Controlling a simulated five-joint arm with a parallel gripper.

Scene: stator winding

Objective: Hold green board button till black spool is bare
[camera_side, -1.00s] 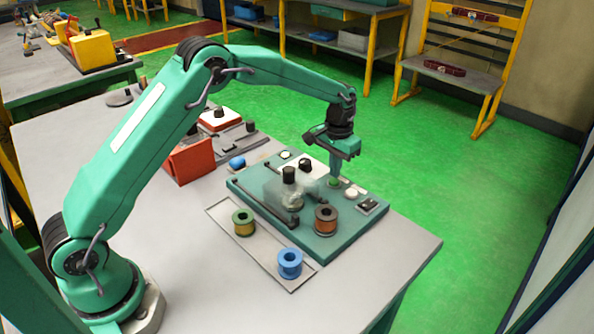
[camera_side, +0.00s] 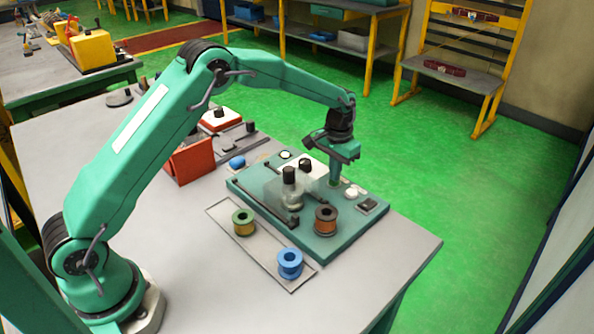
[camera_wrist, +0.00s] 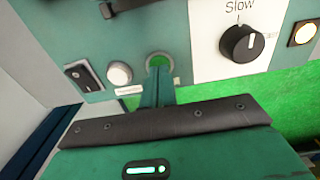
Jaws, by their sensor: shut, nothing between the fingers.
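My gripper (camera_side: 334,182) is shut and empty, pointing down at the far edge of the teal board (camera_side: 257,198). In the wrist view its fingertips (camera_wrist: 159,72) overlap the near part of the green button (camera_wrist: 160,58); its far rim shows. The tip looks to be on the button, but how far it is pressed I cannot tell. The black spool (camera_side: 326,212) stands upright on the board's near right part, with copper-brown winding between its dark flanges.
A green spool (camera_side: 243,222) and a blue spool (camera_side: 290,263) stand on a grey tray (camera_side: 222,212). A white button (camera_wrist: 119,74), rocker switch (camera_wrist: 82,77) and "Slow" knob (camera_wrist: 242,45) flank the green button.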

